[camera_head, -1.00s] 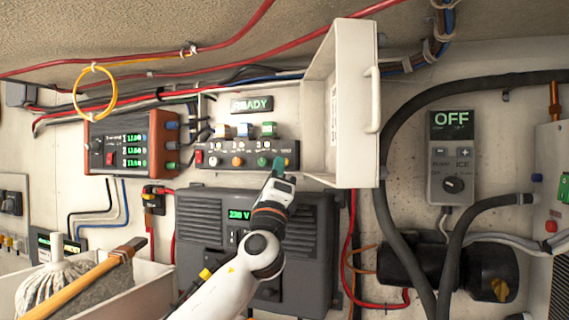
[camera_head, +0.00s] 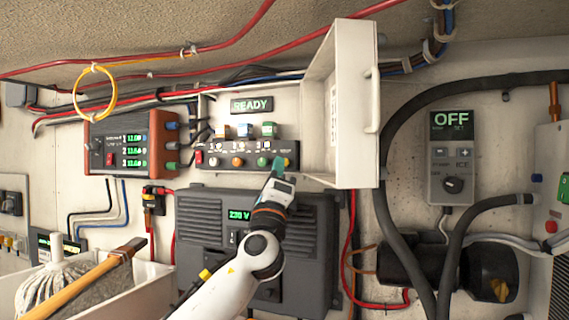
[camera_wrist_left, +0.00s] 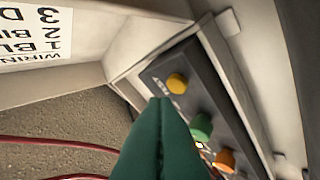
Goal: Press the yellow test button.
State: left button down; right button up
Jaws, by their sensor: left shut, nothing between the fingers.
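The yellow test button (camera_wrist_left: 177,83) shows whole on the dark button strip in the left wrist view, next to a green button (camera_wrist_left: 201,127) and an orange one (camera_wrist_left: 227,160). In the head view it is a small yellow spot (camera_head: 287,162) at the strip's right end. My left gripper (camera_head: 280,166) is shut and empty, its green fingertips close beside the yellow button. In the left wrist view the fingertips (camera_wrist_left: 161,102) appear just below and left of it; I cannot tell whether they touch. My right gripper is not in view.
The strip (camera_head: 225,147) sits in a white box under a green READY sign (camera_head: 252,104). The box's open white door (camera_head: 352,105) stands close on the right. A dark inverter (camera_head: 205,220) is below, and thick black hoses run farther right.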

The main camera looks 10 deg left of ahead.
pick_arm(q)
jog(key=shift+w, duration=0.1)
dwell(0.6)
jog(key=shift+w+b, duration=0.25)
jog(key=shift+b, duration=0.05)
jog(key=shift+r, duration=0.5)
dwell(1.2)
jog(key=shift+b, duration=0.3)
jog(key=shift+w+d+f, duration=0.1)
jog(key=shift+f, duration=0.55)
jog(key=shift+f, duration=0.1)
